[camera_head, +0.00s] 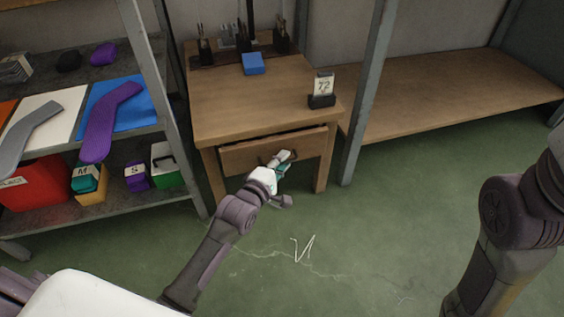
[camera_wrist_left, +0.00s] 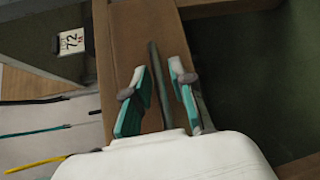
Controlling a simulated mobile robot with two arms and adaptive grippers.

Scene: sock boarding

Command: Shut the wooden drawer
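The wooden drawer (camera_head: 240,157) is in the front of the wooden desk (camera_head: 222,103). In the head view it stands slightly out, with a dark gap above its front. In the left wrist view its front (camera_wrist_left: 125,38) runs as a brown strip, with pale space and thin pencil-like items to its left. My left gripper (camera_head: 287,158) is at the drawer's dark bar handle (camera_wrist_left: 155,70). In the left wrist view the teal-lined fingers (camera_wrist_left: 158,92) are apart, one on each side of the handle, with gaps showing. My right arm shows at the right edge; its gripper is out of view.
On the desk are a blue block (camera_head: 253,64), a number sign (camera_head: 322,90) and dark tool holders at the back. A shelf rack (camera_head: 125,190) with boxes and socks stands left. A grey post (camera_head: 365,95) stands right of the desk. The green floor in front is mostly clear.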

